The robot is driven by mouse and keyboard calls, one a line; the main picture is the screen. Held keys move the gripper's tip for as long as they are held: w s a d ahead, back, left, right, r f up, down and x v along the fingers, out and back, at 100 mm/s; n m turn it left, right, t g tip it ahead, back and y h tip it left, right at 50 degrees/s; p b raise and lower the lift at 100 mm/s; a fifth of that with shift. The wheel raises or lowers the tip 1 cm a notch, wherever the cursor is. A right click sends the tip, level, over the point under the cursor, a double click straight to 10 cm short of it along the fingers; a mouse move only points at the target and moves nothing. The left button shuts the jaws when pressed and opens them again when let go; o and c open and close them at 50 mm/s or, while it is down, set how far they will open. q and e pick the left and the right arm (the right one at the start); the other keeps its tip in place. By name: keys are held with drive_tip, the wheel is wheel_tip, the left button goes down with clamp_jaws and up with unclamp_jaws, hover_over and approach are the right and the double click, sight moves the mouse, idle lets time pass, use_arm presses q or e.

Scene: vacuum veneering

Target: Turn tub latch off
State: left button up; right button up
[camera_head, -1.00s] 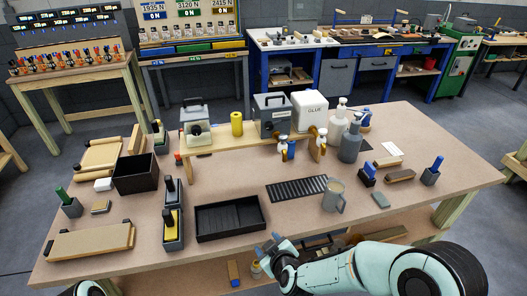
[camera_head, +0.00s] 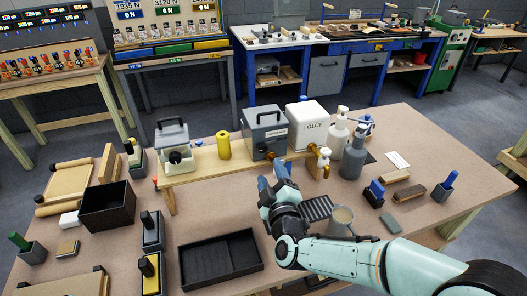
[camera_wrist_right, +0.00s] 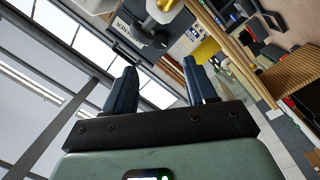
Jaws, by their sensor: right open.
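A dark grey lidded tub (camera_head: 264,133) with a top handle and a pale label stands on the wooden riser. A small brass-coloured knob (camera_head: 271,156) shows low on its front. Its dark labelled side also shows in the right wrist view (camera_wrist_right: 142,38). A white tub marked GLUE (camera_head: 311,128) stands to its right. My right gripper (camera_head: 273,177) is in front of and below the grey tub, apart from it. Its two dark blue fingers are spread and empty in the right wrist view (camera_wrist_right: 161,66). My left gripper is out of view. Which part is the latch cannot be told.
A lidded box with a black front knob (camera_head: 173,143) and a yellow cylinder (camera_head: 223,145) stand left on the riser. Pump bottles (camera_head: 353,158) stand right. A black tray (camera_head: 220,257) is front left.

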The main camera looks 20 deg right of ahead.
sight(263, 150)
drive_tip(key=w, duration=0.3)
drive_tip(key=w+p, duration=0.1)
drive_tip(key=w, duration=0.5)
drive_tip(key=shift+w+d+f+p, duration=0.1)
drive_tip(key=shift+d+p, duration=0.2)
drive_tip(key=shift+d, duration=0.05)
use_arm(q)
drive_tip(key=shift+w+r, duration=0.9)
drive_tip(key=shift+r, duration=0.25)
